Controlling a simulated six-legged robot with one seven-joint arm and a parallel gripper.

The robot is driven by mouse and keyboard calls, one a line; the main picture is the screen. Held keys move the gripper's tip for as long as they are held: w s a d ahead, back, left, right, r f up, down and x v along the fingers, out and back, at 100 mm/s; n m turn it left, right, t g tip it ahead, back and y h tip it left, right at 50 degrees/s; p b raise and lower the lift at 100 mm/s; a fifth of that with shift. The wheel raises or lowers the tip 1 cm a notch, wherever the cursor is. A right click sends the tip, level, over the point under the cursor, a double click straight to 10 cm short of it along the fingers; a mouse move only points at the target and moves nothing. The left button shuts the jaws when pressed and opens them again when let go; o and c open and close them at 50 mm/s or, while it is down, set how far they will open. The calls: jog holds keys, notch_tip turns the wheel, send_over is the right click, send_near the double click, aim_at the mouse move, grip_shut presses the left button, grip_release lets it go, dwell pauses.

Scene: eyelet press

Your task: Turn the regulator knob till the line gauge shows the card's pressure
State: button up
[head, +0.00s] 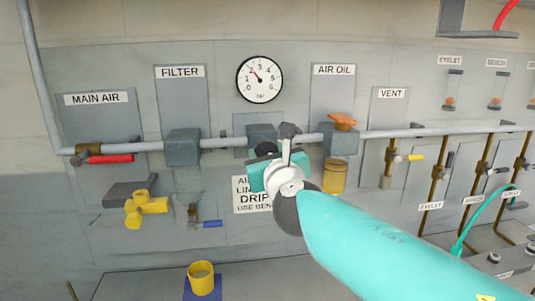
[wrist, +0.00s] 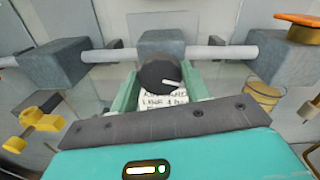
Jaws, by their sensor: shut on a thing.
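The dark round regulator knob (wrist: 158,72) sits between the two teal fingers of my gripper (wrist: 160,84) in the wrist view. A white mark on it points right. The gripper is shut on the knob, below the grey regulator block (wrist: 162,43). In the head view my gripper (head: 272,168) hides most of the knob. The line gauge (head: 260,79) is a white dial from 0 to 6 bar; its needle points up and left, near 2. A white card (head: 248,205) hangs below, partly covered by my gripper and arm, and its pressure cannot be read.
A horizontal pipe (head: 225,143) runs along the wall. The filter block (head: 183,147) is to the left, the air oil unit (head: 340,142) with an orange top to the right.

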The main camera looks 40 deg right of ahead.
jog(key=shift+m, duration=0.4)
jog(key=m, duration=0.3)
jog(key=shift+m, duration=0.3)
jog(key=m, duration=0.5)
jog(key=shift+f+m+h, duration=0.15)
jog(key=shift+m+h, duration=0.15)
jog(key=m, duration=0.5)
jog(key=shift+m+h, duration=0.3)
jog(key=shift+m, duration=2.5)
